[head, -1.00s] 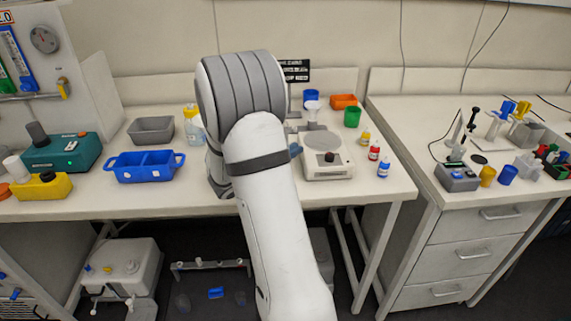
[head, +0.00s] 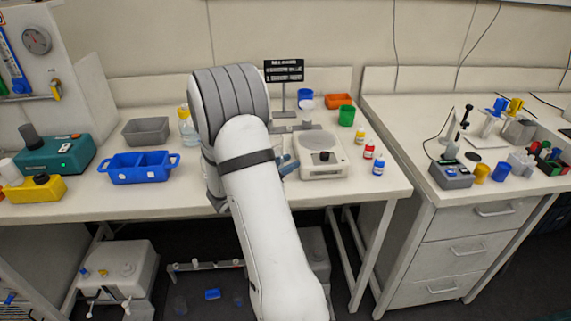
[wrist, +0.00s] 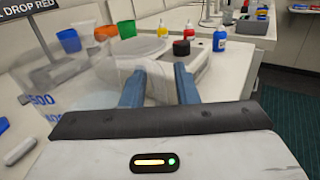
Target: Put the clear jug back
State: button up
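The clear jug (wrist: 88,88) is large and close in the left of the wrist view, see-through, with a blue "500" mark on its wall. My gripper (wrist: 160,74) has its two blue fingers at the jug's right side. The fingers are apart, with clear material between them, and look closed on the jug's handle side; the see-through wall makes the exact contact hard to tell. In the head view my gripper (head: 284,160) shows only as a bit of blue finger beside my arm, left of the white scale (head: 322,156). The jug is hidden there.
Behind the scale are a blue cup (head: 305,98), an orange tray (head: 339,100) and a green cup (head: 347,116). Small dropper bottles (head: 369,151) stand to its right. A black sign (head: 284,70) stands behind. A blue divided tote (head: 140,168) and grey bin (head: 146,131) are left.

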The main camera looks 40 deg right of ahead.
jog(key=shift+o, duration=0.3)
jog(key=shift+r, duration=0.15)
jog(key=a+b, duration=0.1)
jog(key=a, duration=1.1)
jog(key=s+a+r+m+g+y, duration=0.1)
jog(key=s+a+m+g+y, duration=0.1)
jog(key=s+m+y, duration=0.4)
jog(key=s+a+r+m+g+y, duration=0.1)
jog(key=s+a+m+g+y, duration=0.2)
jog(key=s, duration=0.5)
jog(key=s+a+r+m+t+y, duration=0.1)
jog(key=s+a+m+t+y, duration=0.1)
jog(key=a, duration=0.4)
jog(key=s+a+r+m+t+y, duration=0.1)
jog(key=s+a+m+t+y, duration=0.1)
jog(key=a+m+t+y, duration=0.3)
jog(key=shift+s+a+m+y, duration=0.3)
jog(key=shift+a+m+y, duration=0.45)
jog(key=shift+m+y, duration=0.3)
jog(key=shift+r, duration=0.1)
